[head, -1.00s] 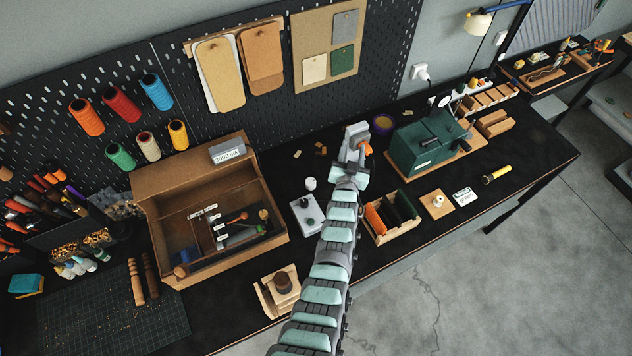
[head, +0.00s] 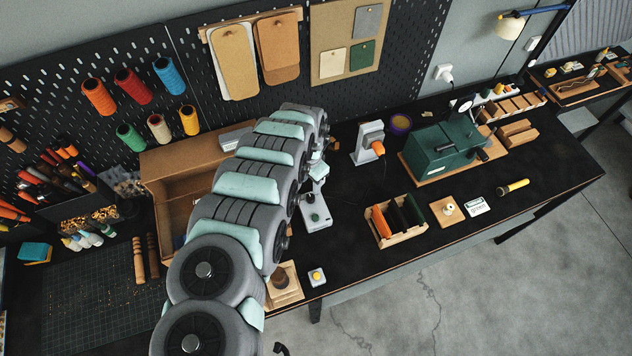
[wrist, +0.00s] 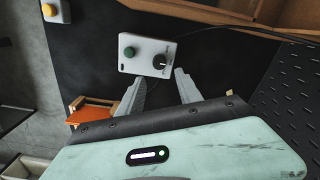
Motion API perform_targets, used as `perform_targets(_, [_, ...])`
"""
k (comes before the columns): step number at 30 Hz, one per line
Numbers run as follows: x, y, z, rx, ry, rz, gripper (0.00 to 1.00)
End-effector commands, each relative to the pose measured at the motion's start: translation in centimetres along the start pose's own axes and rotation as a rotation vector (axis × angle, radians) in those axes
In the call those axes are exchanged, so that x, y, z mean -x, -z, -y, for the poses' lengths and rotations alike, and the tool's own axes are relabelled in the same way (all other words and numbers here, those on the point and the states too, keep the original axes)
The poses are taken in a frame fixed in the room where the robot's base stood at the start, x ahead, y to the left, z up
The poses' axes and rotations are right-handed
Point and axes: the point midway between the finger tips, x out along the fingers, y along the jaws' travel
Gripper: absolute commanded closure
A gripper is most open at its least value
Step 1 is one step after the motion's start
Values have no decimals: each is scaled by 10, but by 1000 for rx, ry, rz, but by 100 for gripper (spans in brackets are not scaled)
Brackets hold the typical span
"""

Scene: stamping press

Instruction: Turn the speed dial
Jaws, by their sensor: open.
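The black speed dial (wrist: 159,61) sits on a small white control box (wrist: 146,52) beside a round green button (wrist: 129,52), in the wrist view. My gripper (wrist: 162,77) is open and empty. Its two grey fingers point toward the box, one either side of the dial's line, with the dial just beyond the tips in the picture. I see no contact, and the height gap cannot be told. In the head view the control box (head: 316,212) stands on the black bench beside my arm. The dial is not clear there, and my arm mostly hides the gripper.
A yellow-button box (head: 317,277) lies at the bench's front edge and a wooden stand (head: 288,298) is near it. A grey device with an orange knob (head: 370,142) stands behind right. A wooden rack (head: 398,238) is to the right. A black cable (wrist: 215,28) runs from the control box.

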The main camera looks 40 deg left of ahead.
Motion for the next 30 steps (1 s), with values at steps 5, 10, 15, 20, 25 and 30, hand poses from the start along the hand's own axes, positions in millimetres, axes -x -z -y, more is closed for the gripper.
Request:
perform_targets(5, [-17,-2,-1,0,-3,5,58])
perform_targets(10, [-45,-2,-2,0,-4,4,58])
perform_targets(15, [-68,-1,-1,2,-2,1,58])
perform_targets(20, [-87,-2,0,3,-2,3,58])
perform_targets(25, [-90,-2,-1,2,-2,3,65])
perform_targets(30, [-89,-2,0,2,-1,3,79])
